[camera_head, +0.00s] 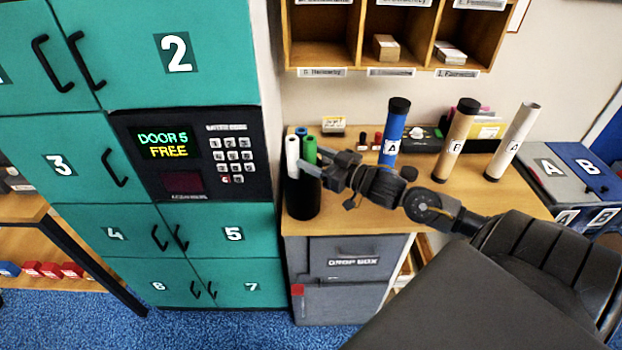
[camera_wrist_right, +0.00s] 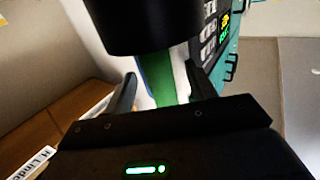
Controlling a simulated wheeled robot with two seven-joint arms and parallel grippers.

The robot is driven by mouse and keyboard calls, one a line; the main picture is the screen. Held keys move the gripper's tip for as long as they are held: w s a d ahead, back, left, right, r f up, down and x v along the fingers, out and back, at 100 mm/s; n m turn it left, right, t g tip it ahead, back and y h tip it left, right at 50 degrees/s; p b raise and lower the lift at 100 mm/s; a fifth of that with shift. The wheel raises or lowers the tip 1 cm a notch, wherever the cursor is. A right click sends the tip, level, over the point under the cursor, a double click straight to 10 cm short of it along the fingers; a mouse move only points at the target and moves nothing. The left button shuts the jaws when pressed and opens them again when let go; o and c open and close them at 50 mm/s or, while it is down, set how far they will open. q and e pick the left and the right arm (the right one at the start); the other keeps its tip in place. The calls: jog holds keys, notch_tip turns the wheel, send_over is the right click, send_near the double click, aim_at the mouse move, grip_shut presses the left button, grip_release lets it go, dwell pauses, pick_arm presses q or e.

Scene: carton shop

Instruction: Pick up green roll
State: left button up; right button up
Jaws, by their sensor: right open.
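The green roll (camera_head: 309,149) stands upright in a black cylindrical holder (camera_head: 302,203) at the left end of the wooden counter, beside a white roll (camera_head: 292,155) and a blue roll (camera_head: 301,131). My right gripper (camera_head: 317,162) reaches in from the right at the holder's top, its fingers open. In the right wrist view, the green roll (camera_wrist_right: 173,82) shows between the open fingers of the right gripper (camera_wrist_right: 163,90); I cannot tell whether they touch it. The holder (camera_wrist_right: 140,22) shows dark at the top there. The left gripper is not in view.
Teal numbered lockers (camera_head: 163,240) with a keypad panel (camera_head: 190,155) stand just left of the holder. Blue (camera_head: 393,132), brown (camera_head: 457,138) and white (camera_head: 514,140) tubes stand farther right on the counter (camera_head: 345,218). Cubbyholes (camera_head: 361,35) hang above.

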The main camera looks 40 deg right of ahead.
grip_shut()
dwell(0.3)
